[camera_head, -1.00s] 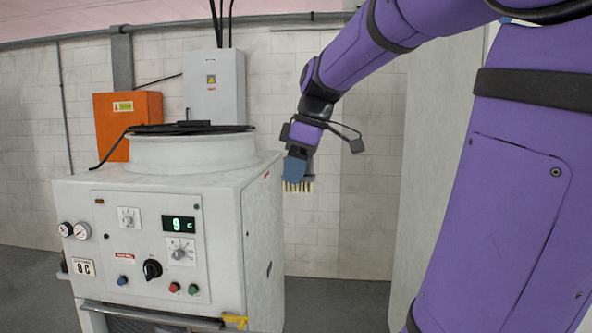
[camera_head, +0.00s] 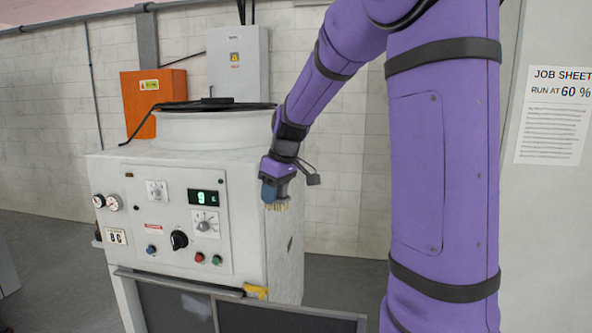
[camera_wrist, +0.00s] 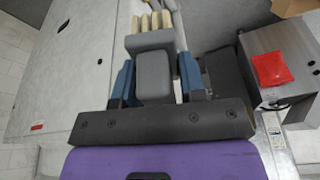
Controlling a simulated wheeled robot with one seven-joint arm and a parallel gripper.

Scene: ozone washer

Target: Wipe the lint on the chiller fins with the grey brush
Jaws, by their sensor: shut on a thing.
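My gripper (camera_head: 272,190) is shut on the grey brush, with its blue fingers on either side of the grey block in the wrist view (camera_wrist: 155,78). The brush (camera_wrist: 150,40) has pale bristles, which point down in the head view (camera_head: 277,207). It is held in the air, overlapping the chiller's right side in the picture. The chiller (camera_head: 130,235) is a white cabinet with a control panel. Dark framed panels low at its front, seemingly the fins (camera_head: 265,318), are cut off by the picture's lower edge. A pale patch (camera_head: 195,305), possibly lint, shows on the left panel.
A yellow piece (camera_head: 256,291) sits at the panels' top rail. A job sheet (camera_head: 553,115) hangs at right. An orange box (camera_head: 152,97) and a grey box (camera_head: 238,65) are behind the chiller. The wrist view shows a grey box with a red patch (camera_wrist: 272,68).

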